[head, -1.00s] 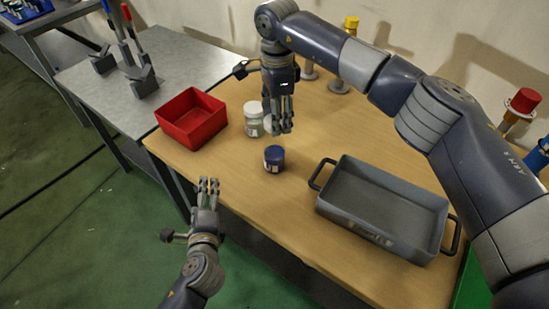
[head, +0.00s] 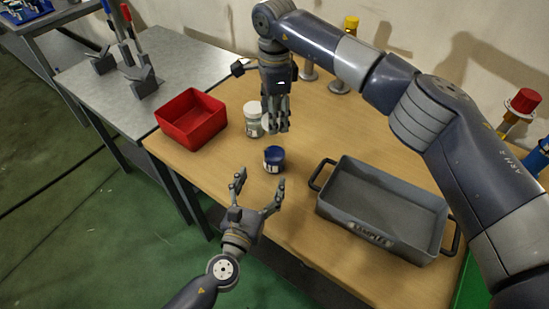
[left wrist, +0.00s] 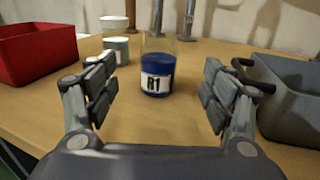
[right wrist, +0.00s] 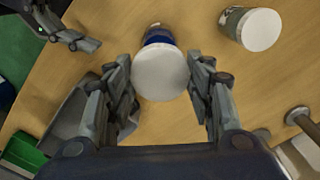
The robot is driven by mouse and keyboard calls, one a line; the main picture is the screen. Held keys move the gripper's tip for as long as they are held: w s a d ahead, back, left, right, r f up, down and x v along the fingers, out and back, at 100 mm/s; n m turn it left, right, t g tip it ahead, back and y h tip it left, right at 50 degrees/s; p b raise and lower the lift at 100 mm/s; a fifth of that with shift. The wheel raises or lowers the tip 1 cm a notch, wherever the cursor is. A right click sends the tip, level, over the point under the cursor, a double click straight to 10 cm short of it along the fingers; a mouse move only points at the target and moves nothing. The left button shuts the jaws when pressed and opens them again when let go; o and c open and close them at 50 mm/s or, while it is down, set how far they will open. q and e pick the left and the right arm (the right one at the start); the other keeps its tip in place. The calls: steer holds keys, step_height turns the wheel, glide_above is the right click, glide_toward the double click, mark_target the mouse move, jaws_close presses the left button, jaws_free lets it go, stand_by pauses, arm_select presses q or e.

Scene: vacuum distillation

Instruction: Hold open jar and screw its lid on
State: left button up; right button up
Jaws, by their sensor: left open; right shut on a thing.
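The open jar (head: 274,159) stands upright on the wooden table, with dark blue contents. In the left wrist view it shows clear glass and an R1 label (left wrist: 157,84). My left gripper (head: 260,184) is open at the table's front edge, with its fingers spread towards the jar but apart from it. My right gripper (head: 276,125) is shut on a white lid (right wrist: 160,73), pointing down behind the jar in the head view. In the right wrist view the lid overlaps part of the jar (right wrist: 158,35); their height gap cannot be told.
Another jar with a white lid (head: 253,108) stands left of my right gripper, and shows in the right wrist view (right wrist: 258,29). A red bin (head: 190,118) stands at the left. A grey tray (head: 335,205) with handles stands right of the open jar. Stands are at the back.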

arm_select(q)
steer(key=x, duration=1.2)
steer(key=c, duration=1.6)
arm_select(e)
glide_above(275, 143)
steer(key=shift+w+f, duration=0.1)
steer(key=shift+f, duration=2.4)
steer(key=shift+f, duration=0.1)
steer(key=shift+f, duration=0.8)
arm_select(q)
steer(key=shift+s, duration=0.1)
arm_select(e)
steer(key=shift+f, duration=0.55)
arm_select(q)
steer(key=shift+d+r, duration=0.1)
steer(key=shift+d, duration=0.05)
steer(key=shift+c, duration=0.2)
arm_select(e)
steer(key=shift+f, duration=0.35)
